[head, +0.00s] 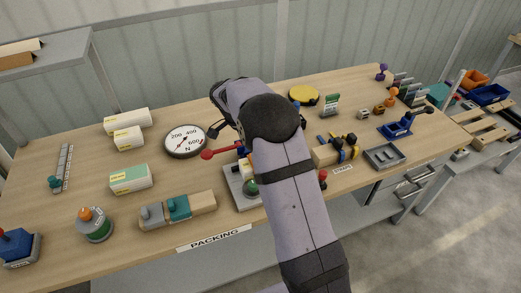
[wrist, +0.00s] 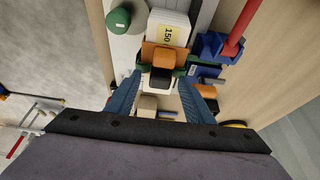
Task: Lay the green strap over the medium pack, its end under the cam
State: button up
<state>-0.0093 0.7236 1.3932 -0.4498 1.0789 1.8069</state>
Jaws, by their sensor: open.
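A white pack (wrist: 168,28) labelled 150 lies on a pale grey base in the wrist view; I take it as the medium pack. Dark green pieces (wrist: 142,69), seemingly the green strap, show on both sides of an orange and black block (wrist: 162,58) at the pack's near end. A blue bracket (wrist: 212,46) with a red lever (wrist: 241,24), likely the cam, stands to their right. My gripper (wrist: 162,84) is open, its blue fingers either side of the block; contact is unclear. In the head view my arm hides the gripper and most of the pack.
A green knob (wrist: 118,20) stands on the base left of the pack; it also shows in the head view (head: 251,188). A round dial (head: 186,141), white-and-green packs (head: 130,178) and a wooden block with teal clamp (head: 178,209) stand left. A grey tray (head: 384,156) lies right.

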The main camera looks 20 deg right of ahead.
jog(key=shift+b+v, duration=0.9)
jog(key=shift+v, duration=2.65)
jog(key=shift+s, duration=0.1)
jog(key=s+a+f+n+y, duration=0.1)
jog(key=s+a+f+n, duration=0.1)
jog(key=s+n, duration=0.4)
jog(key=s+a+f+n+y, duration=0.2)
jog(key=s+n, duration=0.4)
jog(key=s, duration=0.6)
jog(key=s+a+f+n+y, duration=0.1)
jog(key=s+f+n, duration=0.3)
jog(key=s, duration=0.5)
jog(key=shift+s+a+n+y, duration=0.35)
jog(key=shift+a+n, duration=0.35)
jog(key=shift+n, duration=0.3)
